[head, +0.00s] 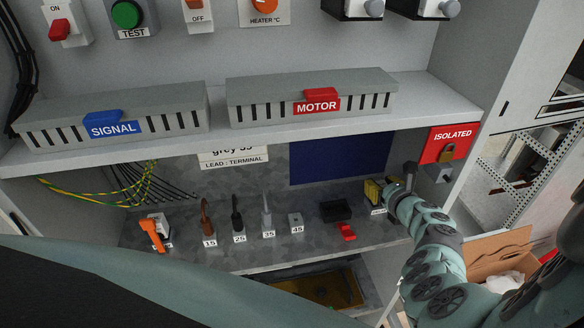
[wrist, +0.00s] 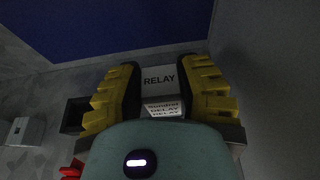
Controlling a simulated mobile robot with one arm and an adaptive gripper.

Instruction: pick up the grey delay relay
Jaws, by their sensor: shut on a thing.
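The grey delay relay (wrist: 159,78) shows in the wrist view as a pale grey face marked RELAY between the yellow fingers. My gripper (wrist: 160,72) is shut on it, with one finger on each side. In the head view my gripper (head: 376,192) is at the right end of the lower shelf, and the relay is mostly hidden by the fingers and wrist. A small white label (head: 378,211) lies below the fingers. Whether the relay touches the shelf cannot be told.
A black box (head: 336,211) and a red part (head: 346,232) stand left of my gripper. Farther left are several small tools and an orange-handled item (head: 152,234). The cabinet's right wall and the upper shelf (head: 300,128) are close to my arm.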

